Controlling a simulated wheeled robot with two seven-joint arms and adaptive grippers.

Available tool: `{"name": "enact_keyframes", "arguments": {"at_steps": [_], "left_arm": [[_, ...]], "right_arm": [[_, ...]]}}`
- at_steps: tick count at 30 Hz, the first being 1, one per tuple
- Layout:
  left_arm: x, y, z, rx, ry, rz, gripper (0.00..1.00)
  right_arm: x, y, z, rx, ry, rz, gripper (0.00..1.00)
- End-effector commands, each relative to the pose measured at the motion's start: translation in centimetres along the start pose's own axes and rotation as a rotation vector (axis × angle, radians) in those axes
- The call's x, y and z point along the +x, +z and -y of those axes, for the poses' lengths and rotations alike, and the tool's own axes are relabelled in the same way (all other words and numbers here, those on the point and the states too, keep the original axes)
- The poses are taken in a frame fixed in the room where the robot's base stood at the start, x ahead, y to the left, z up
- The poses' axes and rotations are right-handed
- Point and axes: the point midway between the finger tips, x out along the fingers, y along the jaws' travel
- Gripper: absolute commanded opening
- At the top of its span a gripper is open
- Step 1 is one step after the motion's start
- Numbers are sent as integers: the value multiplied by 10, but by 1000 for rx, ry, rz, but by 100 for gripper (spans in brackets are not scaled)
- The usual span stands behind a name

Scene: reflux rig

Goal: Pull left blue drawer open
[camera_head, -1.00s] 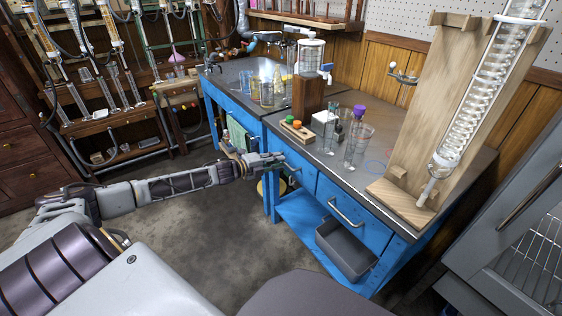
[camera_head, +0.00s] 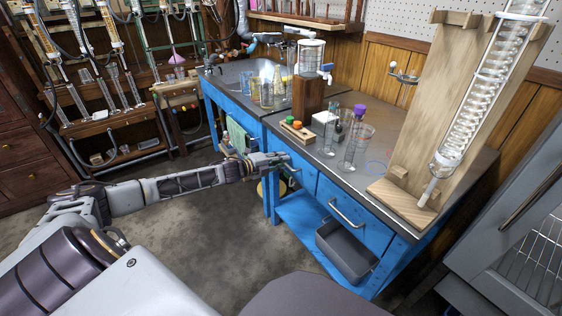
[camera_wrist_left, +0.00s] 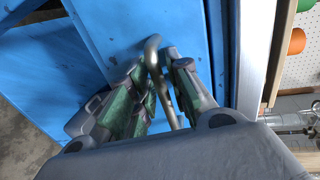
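The left blue drawer (camera_head: 301,173) is in the bench front, left of a second blue drawer, and looks flush with it. Its bent metal handle (camera_wrist_left: 153,52) shows in the wrist view, standing out from the blue face. My left gripper (camera_head: 284,158) reaches it from the left in the head view. The handle is mostly hidden by the gripper in the head view. My right gripper is not in view.
The second blue drawer (camera_head: 346,209) has its own handle (camera_head: 346,213). A grey bin (camera_head: 345,251) sits on the lower shelf. Glassware (camera_head: 356,147) and a wooden condenser stand (camera_head: 442,110) are on the dark benchtop (camera_head: 385,133). The floor (camera_head: 205,240) before the bench is free.

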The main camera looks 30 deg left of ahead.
Motion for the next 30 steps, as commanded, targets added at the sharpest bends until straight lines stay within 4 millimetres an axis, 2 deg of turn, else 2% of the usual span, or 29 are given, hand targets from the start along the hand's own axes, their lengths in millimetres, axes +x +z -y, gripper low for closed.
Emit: {"name": "enact_keyframes", "arguments": {"at_steps": [4, 8, 9, 30], "left_arm": [[0, 0, 0, 0, 0, 0, 18], [0, 0, 0, 0, 0, 0, 1], [0, 0, 0, 0, 0, 0, 0], [-6, -1, -2, -2, 2, -1, 0]], "right_arm": [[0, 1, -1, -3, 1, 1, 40], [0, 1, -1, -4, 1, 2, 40], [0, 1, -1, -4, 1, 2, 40], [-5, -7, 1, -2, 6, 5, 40]]}}
